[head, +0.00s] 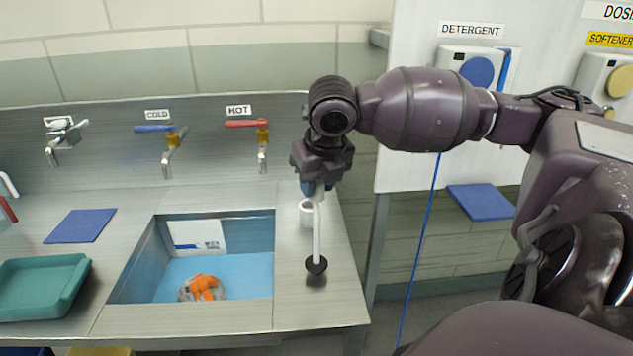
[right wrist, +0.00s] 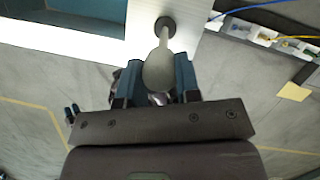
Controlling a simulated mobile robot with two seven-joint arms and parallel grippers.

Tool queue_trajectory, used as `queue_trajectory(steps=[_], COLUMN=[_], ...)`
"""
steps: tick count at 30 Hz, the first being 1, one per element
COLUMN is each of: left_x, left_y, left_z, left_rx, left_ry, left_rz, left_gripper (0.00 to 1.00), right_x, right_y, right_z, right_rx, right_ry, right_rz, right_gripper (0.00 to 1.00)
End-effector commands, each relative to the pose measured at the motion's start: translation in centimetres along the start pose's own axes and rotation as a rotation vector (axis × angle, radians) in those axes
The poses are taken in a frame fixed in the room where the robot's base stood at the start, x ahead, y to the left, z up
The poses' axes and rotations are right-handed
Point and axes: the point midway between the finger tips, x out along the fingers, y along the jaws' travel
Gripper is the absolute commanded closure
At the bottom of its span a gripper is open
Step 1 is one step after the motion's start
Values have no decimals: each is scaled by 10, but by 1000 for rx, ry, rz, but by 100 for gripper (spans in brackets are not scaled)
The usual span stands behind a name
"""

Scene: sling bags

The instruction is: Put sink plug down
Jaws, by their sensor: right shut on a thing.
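The sink plug (head: 317,235) is a pale upright rod with a black disc at its lower end. My right gripper (head: 316,188) is shut on the top of the rod, above the counter right of the sink. The black disc is at or just above the counter; I cannot tell whether it touches. In the right wrist view, the plug's pale handle (right wrist: 160,70) sits between the blue fingers of my right gripper (right wrist: 155,80), with the disc beyond. My left gripper is not in view.
A white cup-like holder (head: 305,214) stands just behind the rod. The sink basin (head: 245,270), left of the plug, holds blue water and an orange item (head: 203,287). A teal tray (head: 40,287) and blue cloth (head: 80,225) lie further left. The counter's right edge is close.

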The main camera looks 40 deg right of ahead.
Motion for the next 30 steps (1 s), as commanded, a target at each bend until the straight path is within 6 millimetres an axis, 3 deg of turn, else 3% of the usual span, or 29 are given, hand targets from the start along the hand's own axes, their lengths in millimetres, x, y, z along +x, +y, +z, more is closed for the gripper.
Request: queue_trajectory(steps=[3,4,9,20,30], left_x=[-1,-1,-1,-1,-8], left_y=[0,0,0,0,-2], left_z=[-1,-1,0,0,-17], left_rx=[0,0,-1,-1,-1], left_ry=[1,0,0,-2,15], left_rz=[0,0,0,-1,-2], left_gripper=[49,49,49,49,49], right_x=[2,2,2,-4,-64], right_y=[0,0,0,0,0], right_z=[-1,-1,-1,1,1], right_rx=[0,0,0,0,-1], right_ry=[0,0,1,-2,-6], right_rz=[0,0,0,-1,-1], right_gripper=[96,66,44,44,44])
